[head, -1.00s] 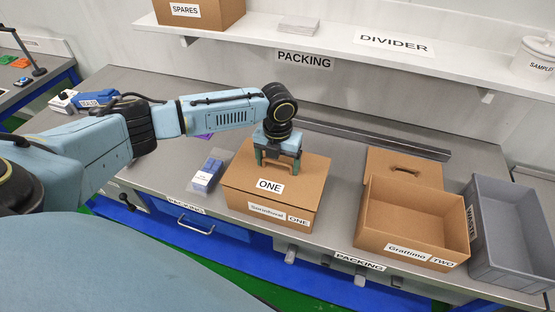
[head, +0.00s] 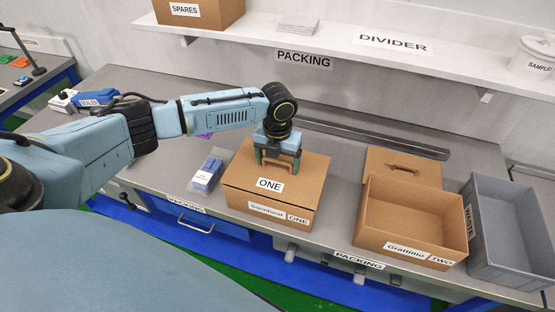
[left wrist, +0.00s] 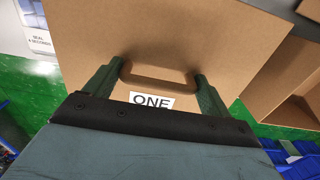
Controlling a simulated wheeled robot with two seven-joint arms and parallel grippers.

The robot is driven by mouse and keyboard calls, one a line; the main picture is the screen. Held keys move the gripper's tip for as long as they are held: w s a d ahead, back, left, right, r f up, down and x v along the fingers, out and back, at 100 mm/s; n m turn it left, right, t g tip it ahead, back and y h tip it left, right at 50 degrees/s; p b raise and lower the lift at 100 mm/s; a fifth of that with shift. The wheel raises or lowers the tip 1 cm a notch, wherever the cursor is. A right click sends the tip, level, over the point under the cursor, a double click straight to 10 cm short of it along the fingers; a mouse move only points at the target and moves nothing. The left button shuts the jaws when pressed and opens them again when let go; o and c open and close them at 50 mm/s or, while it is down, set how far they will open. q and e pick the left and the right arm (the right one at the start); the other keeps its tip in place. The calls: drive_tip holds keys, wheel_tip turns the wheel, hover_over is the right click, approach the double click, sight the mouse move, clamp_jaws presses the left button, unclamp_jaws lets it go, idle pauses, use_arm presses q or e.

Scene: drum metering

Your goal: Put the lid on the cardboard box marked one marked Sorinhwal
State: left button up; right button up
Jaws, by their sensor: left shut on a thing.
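The cardboard box marked Sorinhwal and ONE (head: 262,213) stands on the grey bench. Its lid, labelled ONE (head: 245,178), lies over the top of the box; I see no clear gap along the front. My left gripper (head: 277,163) points down at the lid's raised handle and is shut on it. In the left wrist view the two green fingers (left wrist: 158,82) are at the two ends of the lid's handle (left wrist: 158,75), above the ONE label. My right gripper is not in view.
An open box marked Grattimo TWO (head: 405,250) stands to the right, with a handled lid (head: 388,165) lying behind it. A grey WASTE bin (head: 515,265) is at the far right. A blue-and-white pack (head: 207,175) lies left of box one. A shelf (head: 350,38) runs above.

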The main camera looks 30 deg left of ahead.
use_arm(q)
drive_tip(key=shift+p, duration=0.3)
idle(0.4)
drive_tip(key=shift+f, duration=0.55)
idle(1.1)
drive_tip(key=o, duration=0.9)
drive_tip(key=shift+r+p, duration=1.25)
drive_tip(key=shift+p, duration=0.05)
drive_tip(key=shift+r+p, duration=0.6)
drive_tip(key=shift+r, duration=1.65)
